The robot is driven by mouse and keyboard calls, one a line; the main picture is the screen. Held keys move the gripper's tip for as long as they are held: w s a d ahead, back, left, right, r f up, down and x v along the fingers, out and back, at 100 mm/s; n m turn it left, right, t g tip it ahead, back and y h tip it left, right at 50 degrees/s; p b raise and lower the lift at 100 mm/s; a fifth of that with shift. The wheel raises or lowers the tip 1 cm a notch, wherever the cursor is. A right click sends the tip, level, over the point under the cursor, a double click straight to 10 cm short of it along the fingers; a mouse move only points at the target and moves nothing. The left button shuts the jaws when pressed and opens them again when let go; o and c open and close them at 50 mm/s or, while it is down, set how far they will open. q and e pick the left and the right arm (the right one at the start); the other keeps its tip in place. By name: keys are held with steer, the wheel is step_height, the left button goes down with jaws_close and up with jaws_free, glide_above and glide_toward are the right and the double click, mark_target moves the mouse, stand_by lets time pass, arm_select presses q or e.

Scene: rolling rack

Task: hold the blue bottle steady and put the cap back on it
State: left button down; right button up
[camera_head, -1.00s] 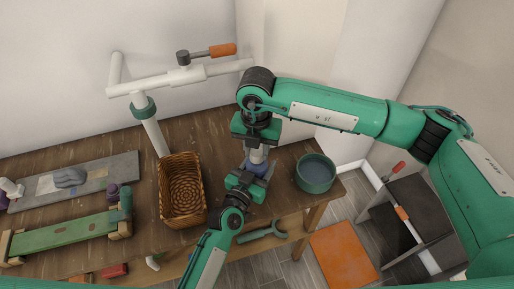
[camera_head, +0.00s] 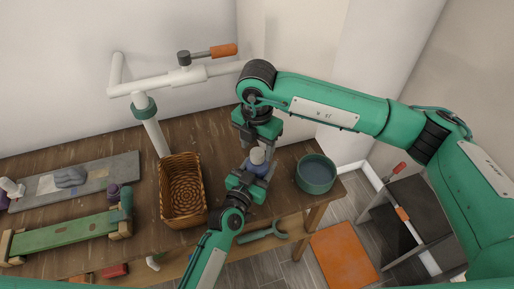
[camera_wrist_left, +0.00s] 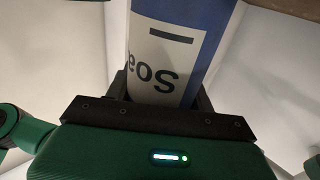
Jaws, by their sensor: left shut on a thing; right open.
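The blue bottle (camera_head: 260,170) stands near the front right of the wooden table, between the basket and the green pot. The left wrist view shows its side close up, blue with a white label (camera_wrist_left: 165,60). My left gripper (camera_head: 252,174) is shut around the bottle from the front. A pale rounded piece that looks like the cap (camera_head: 257,155) sits on the bottle's top; I cannot tell how tightly it is seated. My right gripper (camera_head: 259,141) is open just above and behind it, apart from it as far as I can see.
A wicker basket (camera_head: 163,205) stands left of the bottle and a green pot (camera_head: 316,174) right of it. A green wrench-like tool (camera_head: 262,233) lies in front. The right wall is close behind.

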step_height(320, 180, up, 10)
steer(key=shift+r, duration=0.2)
arm_select(q)
steer(key=shift+c, duration=2.2)
jaws_free()
arm_select(e)
step_height(320, 180, down, 4)
steer(key=b, duration=0.3)
steer(key=shift+r+b, duration=0.15)
steer(key=shift+b, duration=0.15)
arm_select(q)
steer(key=v, duration=1.3)
steer(key=shift+s+a, duration=0.2)
steer(key=shift+s, duration=0.15)
